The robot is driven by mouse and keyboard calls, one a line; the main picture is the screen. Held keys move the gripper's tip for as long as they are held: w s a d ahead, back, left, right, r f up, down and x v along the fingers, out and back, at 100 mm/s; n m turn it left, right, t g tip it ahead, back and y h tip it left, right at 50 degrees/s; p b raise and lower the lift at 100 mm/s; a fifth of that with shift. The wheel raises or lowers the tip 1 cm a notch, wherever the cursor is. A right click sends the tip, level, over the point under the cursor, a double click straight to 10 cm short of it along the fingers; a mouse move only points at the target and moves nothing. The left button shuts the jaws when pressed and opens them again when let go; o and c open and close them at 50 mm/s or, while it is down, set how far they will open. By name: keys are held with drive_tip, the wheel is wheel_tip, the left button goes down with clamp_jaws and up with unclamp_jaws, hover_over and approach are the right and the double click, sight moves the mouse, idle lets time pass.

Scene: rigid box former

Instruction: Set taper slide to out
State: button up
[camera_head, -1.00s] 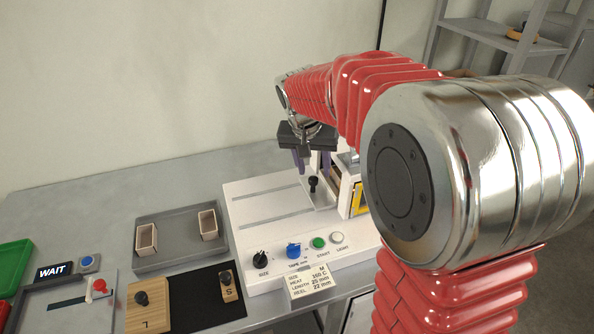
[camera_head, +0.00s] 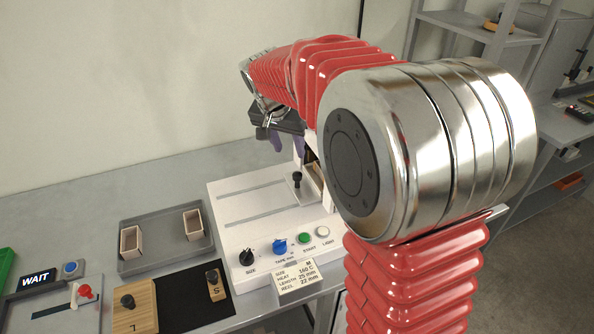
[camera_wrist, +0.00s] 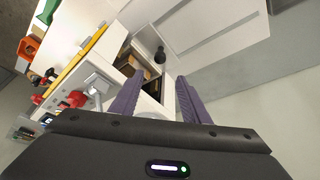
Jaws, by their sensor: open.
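A white machine (camera_head: 225,205) stands on the bench, with two long grooves in its top. A black knob (camera_head: 297,178) stands upright on a pale plate at the right part of the top; I take this to be the taper slide, though no label for it is readable. My gripper (camera_head: 287,144) is open and empty, above and slightly left of the knob and apart from it. In the wrist view a black knob (camera_wrist: 160,53) shows just beyond the purple fingertips (camera_wrist: 160,78). My arm hides the machine's right side.
The machine's front has a black SIZE knob (camera_head: 247,257), blue knob (camera_head: 280,246), green START button (camera_head: 305,238) and white button (camera_head: 322,232). To the left are a grey tray (camera_head: 165,262) with two small boxes, a red-knobbed slider (camera_head: 85,291) and wooden blocks (camera_head: 134,304).

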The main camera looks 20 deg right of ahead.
sight(297, 173)
drive_tip(key=x, duration=1.3)
drive_tip(key=shift+d+f, duration=0.1)
drive_tip(key=shift+f, duration=0.1)
clamp_jaws()
idle(0.3)
